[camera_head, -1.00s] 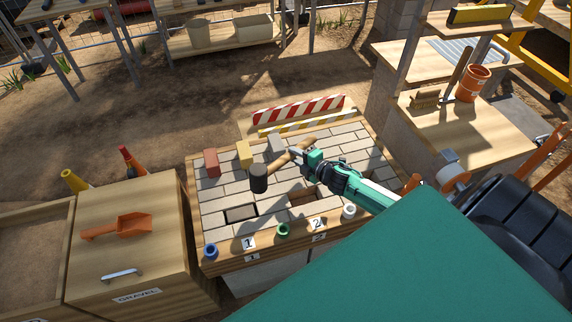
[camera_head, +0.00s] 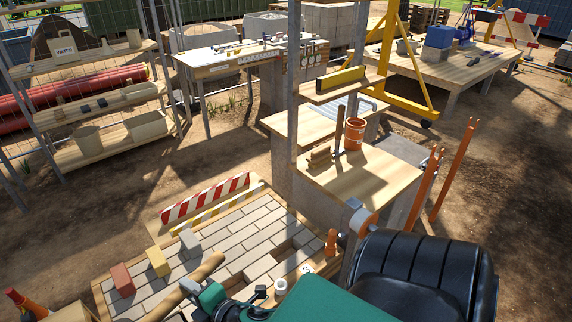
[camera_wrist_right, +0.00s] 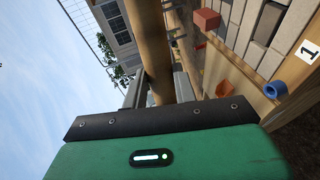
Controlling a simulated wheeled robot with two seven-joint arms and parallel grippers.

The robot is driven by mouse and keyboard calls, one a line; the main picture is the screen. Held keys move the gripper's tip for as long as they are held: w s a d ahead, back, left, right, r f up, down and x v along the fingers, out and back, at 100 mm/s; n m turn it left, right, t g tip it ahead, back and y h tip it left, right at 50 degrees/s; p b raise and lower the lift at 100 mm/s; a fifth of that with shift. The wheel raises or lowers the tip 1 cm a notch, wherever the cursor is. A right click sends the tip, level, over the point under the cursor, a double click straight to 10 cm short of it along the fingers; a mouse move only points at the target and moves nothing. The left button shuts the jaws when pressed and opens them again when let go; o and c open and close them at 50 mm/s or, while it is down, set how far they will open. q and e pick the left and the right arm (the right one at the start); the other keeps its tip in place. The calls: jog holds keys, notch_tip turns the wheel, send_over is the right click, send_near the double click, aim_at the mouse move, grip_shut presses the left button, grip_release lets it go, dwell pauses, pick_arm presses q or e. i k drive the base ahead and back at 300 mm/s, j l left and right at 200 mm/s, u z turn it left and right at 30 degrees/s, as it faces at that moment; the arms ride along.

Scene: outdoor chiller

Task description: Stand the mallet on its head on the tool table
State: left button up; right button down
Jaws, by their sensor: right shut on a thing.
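The mallet's wooden handle (camera_head: 196,276) shows at the bottom of the head view, slanting over the paving bed. My right gripper (camera_head: 190,288) is shut around this handle. In the right wrist view the handle (camera_wrist_right: 150,45) runs up between the fingers of the gripper (camera_wrist_right: 160,88). The mallet's dark head is out of the head view, below its bottom edge. A wooden table (camera_head: 212,69) with small tools and a marked front strip stands at the back; no label confirms it as the tool table. My left gripper is not in view.
A nearer wooden bench (camera_head: 375,186) holds an orange bucket (camera_head: 354,134) and a brush (camera_head: 319,155). A striped barrier board (camera_head: 205,198) edges the paving bed. Shelves (camera_head: 100,98) stand at the left. Bare ground lies between the paving and the back table.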

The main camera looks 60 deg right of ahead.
aim_at(374, 174)
jog(key=l+z, duration=0.2)
jog(key=l, duration=0.85)
jog(key=l+z, duration=0.25)
jog(key=l, duration=0.85)
jog(key=l+z, duration=0.2)
jog(key=l, duration=0.85)
jog(key=i, duration=0.05)
